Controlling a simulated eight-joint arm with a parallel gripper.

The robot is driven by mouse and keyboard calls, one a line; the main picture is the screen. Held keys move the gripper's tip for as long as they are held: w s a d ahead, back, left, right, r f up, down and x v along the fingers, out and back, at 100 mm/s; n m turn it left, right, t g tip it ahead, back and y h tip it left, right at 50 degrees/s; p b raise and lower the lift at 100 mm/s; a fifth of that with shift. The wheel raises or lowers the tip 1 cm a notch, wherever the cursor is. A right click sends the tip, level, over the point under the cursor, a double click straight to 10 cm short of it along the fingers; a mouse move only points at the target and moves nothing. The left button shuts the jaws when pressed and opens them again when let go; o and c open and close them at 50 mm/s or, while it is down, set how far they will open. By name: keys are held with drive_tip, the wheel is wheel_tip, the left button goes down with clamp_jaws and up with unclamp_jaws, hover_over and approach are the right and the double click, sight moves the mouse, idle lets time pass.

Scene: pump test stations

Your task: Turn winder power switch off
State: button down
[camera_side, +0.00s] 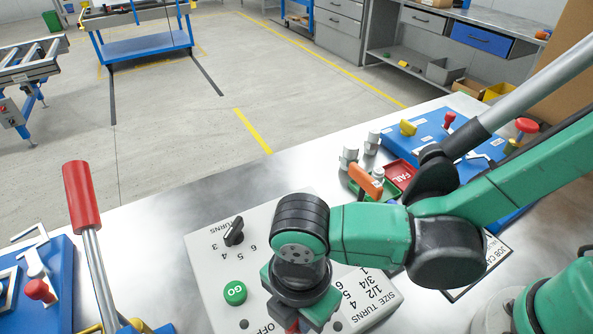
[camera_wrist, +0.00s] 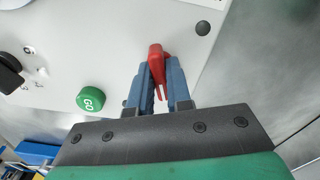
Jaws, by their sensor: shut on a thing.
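The winder panel (camera_side: 212,268) is a pale grey plate lying on the metal bench in the side view. It also fills the upper left of the wrist view (camera_wrist: 85,35). The winder power switch (camera_wrist: 157,54) is a red lever, seen between the blue fingers of my gripper (camera_wrist: 158,70). My gripper is shut on this lever. In the side view, my wrist is low over the panel's front edge, beside an "OFF" label (camera_side: 258,327). Only a bit of red shows under it there, and most of the switch is hidden. The lever's exact position cannot be told.
A green GO button (camera_side: 235,293) and a black turns knob (camera_side: 234,231) sit left of my gripper. A red-handled lever (camera_side: 82,195) stands at the left. A blue station with a red FAIL tray (camera_side: 402,173) is behind my arm. The bench behind the panel is clear.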

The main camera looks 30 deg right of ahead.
drive_tip(key=shift+m, duration=2)
drive_tip(key=c, duration=0.8)
unclamp_jaws()
drive_tip(key=shift+r, duration=2.85)
